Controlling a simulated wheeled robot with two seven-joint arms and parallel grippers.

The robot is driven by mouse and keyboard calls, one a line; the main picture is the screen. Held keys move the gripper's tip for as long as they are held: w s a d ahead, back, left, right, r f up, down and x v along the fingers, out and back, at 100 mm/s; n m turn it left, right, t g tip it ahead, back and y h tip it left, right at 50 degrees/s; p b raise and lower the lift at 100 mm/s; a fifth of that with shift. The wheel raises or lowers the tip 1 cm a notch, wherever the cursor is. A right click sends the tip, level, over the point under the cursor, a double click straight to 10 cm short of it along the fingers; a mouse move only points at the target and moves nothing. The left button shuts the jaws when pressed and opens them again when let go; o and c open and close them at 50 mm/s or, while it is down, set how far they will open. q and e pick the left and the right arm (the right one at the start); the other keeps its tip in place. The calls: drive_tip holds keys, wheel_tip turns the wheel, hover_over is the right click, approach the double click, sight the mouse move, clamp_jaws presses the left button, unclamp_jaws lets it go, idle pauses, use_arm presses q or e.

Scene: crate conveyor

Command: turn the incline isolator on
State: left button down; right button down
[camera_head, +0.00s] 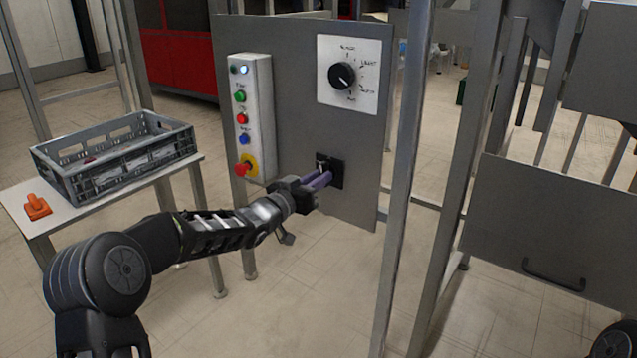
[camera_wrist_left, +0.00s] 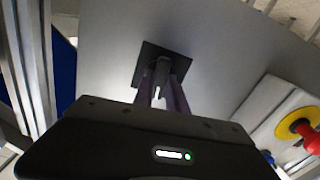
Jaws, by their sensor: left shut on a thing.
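The isolator (camera_head: 337,172) is a small black square plate low on the grey control panel, below the rotary dial. Its lever (camera_wrist_left: 162,92) shows pale between my fingers in the left wrist view. My left gripper (camera_head: 322,178) reaches the plate from the left, and its purple fingers are shut on the lever. The fingers hide part of the lever, and I cannot tell which position it is in. The isolator's plate also shows in the left wrist view (camera_wrist_left: 181,65). My right gripper is not in view.
A white button box (camera_head: 254,75) with a red emergency stop (camera_head: 245,167) stands left of the isolator. A rotary dial (camera_head: 342,76) sits above. A grey crate (camera_head: 115,175) and an orange object (camera_head: 37,207) rest on a table at left. A metal post (camera_head: 400,190) stands close right.

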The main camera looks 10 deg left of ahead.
use_arm(q)
drive_tip(key=shift+f+m, duration=0.1)
drive_tip(key=shift+m, duration=0.5)
drive_tip(key=c, duration=1.3)
unclamp_jaws()
drive_tip(key=shift+c, duration=0.2)
drive_tip(key=shift+s+a, duration=0.1)
drive_tip(key=shift+s, duration=0.05)
drive_tip(key=p+v, duration=0.1)
drive_tip(key=v, duration=0.6)
drive_tip(key=shift+s, duration=0.3)
